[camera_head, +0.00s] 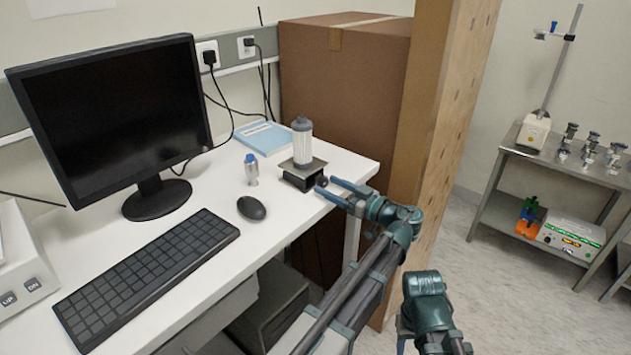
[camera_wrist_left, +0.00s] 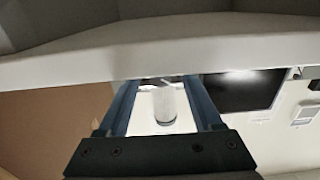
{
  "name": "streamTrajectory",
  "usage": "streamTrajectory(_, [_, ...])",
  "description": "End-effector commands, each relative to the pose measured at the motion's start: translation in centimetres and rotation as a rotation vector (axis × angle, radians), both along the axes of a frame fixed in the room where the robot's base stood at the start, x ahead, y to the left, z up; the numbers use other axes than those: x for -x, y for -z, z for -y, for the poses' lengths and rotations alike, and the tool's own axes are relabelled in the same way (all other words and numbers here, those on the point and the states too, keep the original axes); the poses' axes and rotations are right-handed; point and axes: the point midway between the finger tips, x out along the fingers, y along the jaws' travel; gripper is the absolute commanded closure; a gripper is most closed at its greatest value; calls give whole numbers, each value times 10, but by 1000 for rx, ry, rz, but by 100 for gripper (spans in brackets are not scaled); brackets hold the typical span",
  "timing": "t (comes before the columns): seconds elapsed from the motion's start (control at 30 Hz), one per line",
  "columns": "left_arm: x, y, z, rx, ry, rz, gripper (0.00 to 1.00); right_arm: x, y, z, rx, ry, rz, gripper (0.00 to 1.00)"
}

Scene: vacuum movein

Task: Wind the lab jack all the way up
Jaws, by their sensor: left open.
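The lab jack (camera_head: 304,174) stands low on the white desk near its right front edge, with a dark knob (camera_head: 321,181) on its right side. A grey-white cylinder (camera_head: 302,142) stands upright on its top plate. My left gripper (camera_head: 347,190) is open just right of the knob, its fingers pointing at the jack. Whether a finger touches the knob I cannot tell. In the left wrist view the cylinder (camera_wrist_left: 164,105) shows between the two open fingers (camera_wrist_left: 161,90); the jack is mostly hidden there. Part of my right arm shows at the lower right, without visible fingers.
The monitor (camera_head: 115,115) and keyboard (camera_head: 147,275) take the left. A large box (camera_head: 345,85) and a wooden post (camera_head: 440,110) stand behind my left arm.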

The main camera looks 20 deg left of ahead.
Motion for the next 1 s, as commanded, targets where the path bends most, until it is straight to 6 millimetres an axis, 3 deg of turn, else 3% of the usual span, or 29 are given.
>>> streamTrajectory(0.3, [0,0,1,0,1,0,33,0,0,0,0,0,0,50])
streamTrajectory(0.7, [0,0,1,0,1,0,100,0,0,0,0,0,0,50])
streamTrajectory(1.0, [0,0,0,-33,1,-92,100,0,0,0,0,0,0,50])
